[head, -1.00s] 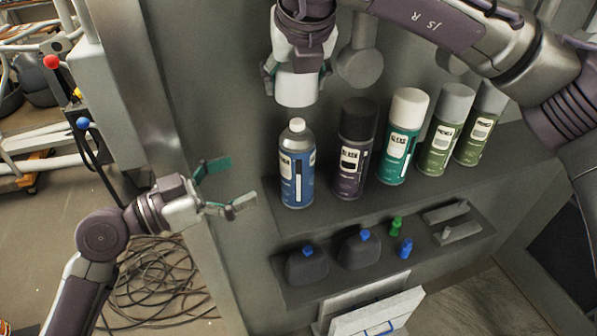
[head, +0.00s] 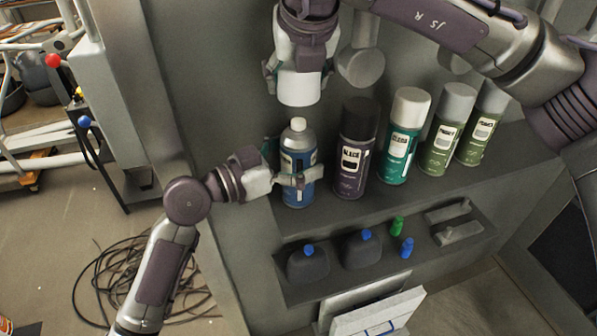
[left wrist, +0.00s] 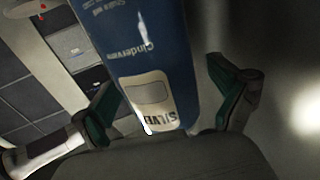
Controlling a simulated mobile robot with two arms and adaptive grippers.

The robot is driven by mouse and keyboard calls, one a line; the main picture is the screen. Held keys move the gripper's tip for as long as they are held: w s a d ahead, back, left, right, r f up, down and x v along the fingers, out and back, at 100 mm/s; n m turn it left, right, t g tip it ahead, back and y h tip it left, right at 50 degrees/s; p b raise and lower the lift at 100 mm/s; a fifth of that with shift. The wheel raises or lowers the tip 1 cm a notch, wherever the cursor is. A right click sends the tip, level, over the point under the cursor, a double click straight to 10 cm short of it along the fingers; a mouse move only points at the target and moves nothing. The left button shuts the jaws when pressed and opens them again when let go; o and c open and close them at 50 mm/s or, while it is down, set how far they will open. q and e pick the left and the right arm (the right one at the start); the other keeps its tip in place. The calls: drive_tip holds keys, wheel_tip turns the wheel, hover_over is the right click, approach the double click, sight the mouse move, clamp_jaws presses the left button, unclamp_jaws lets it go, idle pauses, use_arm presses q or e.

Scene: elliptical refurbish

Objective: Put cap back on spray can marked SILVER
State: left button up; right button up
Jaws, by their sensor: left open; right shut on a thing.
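The blue spray can (head: 298,161) stands upright and uncapped at the left end of the upper shelf. In the left wrist view the can (left wrist: 150,60) fills the middle and its label reads SILVER. My left gripper (head: 298,172) is open, with its fingers on either side of the can. In the wrist view its green-padded fingers (left wrist: 167,110) flank the can and a gap shows on the right side. My right gripper (head: 299,72) is shut on the white cap (head: 299,90), holding it above the can, apart from the nozzle.
A dark can (head: 355,150), a teal can (head: 402,140) and olive cans (head: 447,133) stand to the right on the upper shelf (head: 370,205). Dark bottles (head: 308,265) and small green and blue items (head: 407,247) sit on the lower shelf. Cables lie on the floor at left.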

sight(298, 119)
use_arm(q)
drive_tip(key=shift+c, duration=0.2)
drive_tip(key=c, duration=1.7)
drive_tip(key=shift+c, duration=0.2)
use_arm(e)
drive_tip(key=shift+f, duration=2.5)
drive_tip(key=shift+f, duration=0.85)
drive_tip(key=shift+f, duration=0.65)
drive_tip(key=o, duration=0.8)
drive_tip(key=shift+r, duration=0.1)
